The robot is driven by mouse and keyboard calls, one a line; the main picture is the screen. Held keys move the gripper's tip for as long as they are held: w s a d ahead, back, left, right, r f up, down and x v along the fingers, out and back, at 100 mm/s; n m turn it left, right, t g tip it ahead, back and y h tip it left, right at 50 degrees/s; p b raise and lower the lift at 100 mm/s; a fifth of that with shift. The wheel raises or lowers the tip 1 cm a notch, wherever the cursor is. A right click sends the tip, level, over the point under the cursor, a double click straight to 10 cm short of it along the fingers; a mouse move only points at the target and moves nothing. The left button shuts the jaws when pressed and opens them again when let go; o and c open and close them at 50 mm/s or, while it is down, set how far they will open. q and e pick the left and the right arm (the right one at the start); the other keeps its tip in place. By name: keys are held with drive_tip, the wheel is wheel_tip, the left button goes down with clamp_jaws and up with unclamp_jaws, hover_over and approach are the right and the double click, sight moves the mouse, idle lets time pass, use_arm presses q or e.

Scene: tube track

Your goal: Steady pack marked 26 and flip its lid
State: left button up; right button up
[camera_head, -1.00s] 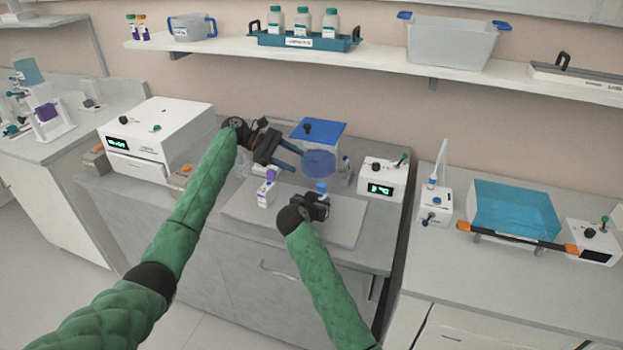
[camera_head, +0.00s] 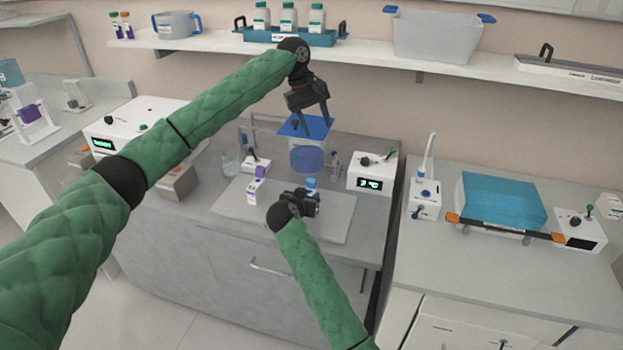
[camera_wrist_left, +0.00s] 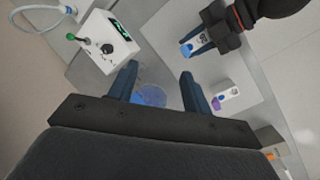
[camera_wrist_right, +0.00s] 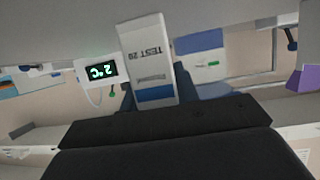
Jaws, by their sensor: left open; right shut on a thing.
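My right gripper (camera_head: 305,202) is shut on a small white pack with a blue lid (camera_head: 310,184), at the mat on the bench. In the right wrist view the pack (camera_wrist_right: 148,62) fills the space between the fingers; its print reads TEST and a number that looks like 26. In the left wrist view the pack (camera_wrist_left: 192,44) is at the upper right, its blue end outward. Whether its lid is fully closed is not clear. My left gripper (camera_head: 314,122) is open and empty, pointing down, high above the back of the bench and apart from the pack.
A white pack with a purple lid (camera_head: 257,186) stands on the pale mat (camera_head: 335,222), left of the held pack. Behind are a blue-topped clear vessel (camera_head: 307,158) and a white box with a green display (camera_head: 371,177). A loaded shelf (camera_head: 360,55) runs above.

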sight(310, 182)
use_arm(q)
drive_tip(key=f+m+y, duration=0.1)
drive_tip(key=f+m, duration=0.1)
drive_tip(key=f, duration=0.4)
drive_tip(key=s+f+m+y, duration=0.1)
drive_tip(key=f+m, duration=0.2)
drive_tip(key=f, duration=0.3)
drive_tip(key=a+f+m+t+y, duration=0.1)
drive_tip(key=f+m, duration=0.2)
drive_tip(key=f, duration=0.3)
drive_tip(key=shift+s+f, duration=0.2)
drive_tip(key=shift+s, duration=0.2)
drive_tip(key=shift+a, duration=0.1)
drive_tip(key=c, duration=1)
drive_tip(key=shift+s+a+f+t, duration=0.15)
drive_tip(key=shift+s+t, duration=0.2)
drive_tip(key=shift+t, duration=0.35)
drive_tip(key=shift+s+a+t+h, duration=0.1)
drive_tip(key=shift+s+t+h, duration=0.15)
drive_tip(key=shift+t, duration=0.4)
drive_tip(key=shift+s+t+h, duration=0.1)
drive_tip(key=shift+t+h, duration=0.25)
drive_tip(key=shift+t, duration=0.3)
